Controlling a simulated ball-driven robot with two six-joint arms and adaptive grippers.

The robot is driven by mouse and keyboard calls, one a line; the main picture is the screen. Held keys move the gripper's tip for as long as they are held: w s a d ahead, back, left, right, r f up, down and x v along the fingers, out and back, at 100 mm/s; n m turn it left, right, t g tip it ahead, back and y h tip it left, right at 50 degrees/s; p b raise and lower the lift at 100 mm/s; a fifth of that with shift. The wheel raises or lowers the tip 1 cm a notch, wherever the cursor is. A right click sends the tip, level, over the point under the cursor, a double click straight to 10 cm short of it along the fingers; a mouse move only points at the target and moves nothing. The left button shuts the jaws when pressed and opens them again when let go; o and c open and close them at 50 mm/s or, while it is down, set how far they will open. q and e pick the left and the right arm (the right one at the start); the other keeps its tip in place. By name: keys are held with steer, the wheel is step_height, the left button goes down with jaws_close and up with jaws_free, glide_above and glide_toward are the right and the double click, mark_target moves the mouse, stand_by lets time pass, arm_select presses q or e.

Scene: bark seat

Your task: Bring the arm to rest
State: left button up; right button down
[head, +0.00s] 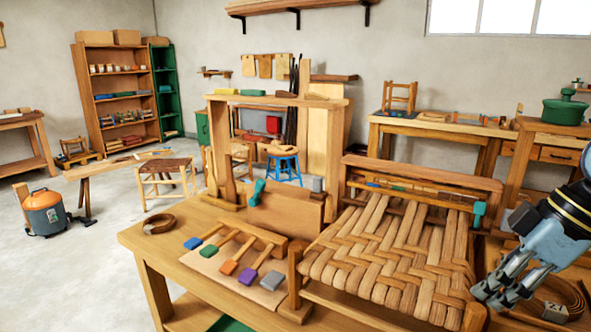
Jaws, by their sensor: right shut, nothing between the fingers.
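My right gripper (490,297) is at the right edge of the head view, with its fingers pointing down and left. It is shut with nothing held. It is beside the right front corner of the woven bark seat (385,250), and I cannot tell whether it touches the seat frame. The seat has wide tan strips woven near its front and lengthwise strips behind. My left gripper is out of view.
The seat stands on a wooden workbench (165,248). Several colour-ended tools lie on a board (215,262) left of it. A teal clamp (478,212) is on the frame's right side. A coiled strip (160,224) lies at the bench's left. Open floor (100,275) is further left.

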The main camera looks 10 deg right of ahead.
steer(key=s+f+m+g+b, duration=0.15)
steer(key=s+f, duration=0.25)
steer(key=f, duration=0.8)
steer(key=s+d+f+m+h+b, duration=0.1)
steer(key=s+f+m+b, duration=0.15)
steer(key=f, duration=0.95)
steer(key=s+f+m+b, duration=0.2)
steer(key=s+f+m, duration=0.15)
steer(key=f, duration=0.85)
arm_select(q)
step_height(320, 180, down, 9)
steer(key=b, duration=0.2)
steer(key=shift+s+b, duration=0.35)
arm_select(e)
steer(key=s+a+f+m+h, duration=0.1)
steer(key=s+a+f+h, duration=0.1)
steer(key=s+f, duration=0.9)
steer(key=s+a+f+h, duration=0.2)
steer(key=s+f, duration=0.9)
steer(key=s, duration=0.4)
steer(key=shift+s+m, duration=0.35)
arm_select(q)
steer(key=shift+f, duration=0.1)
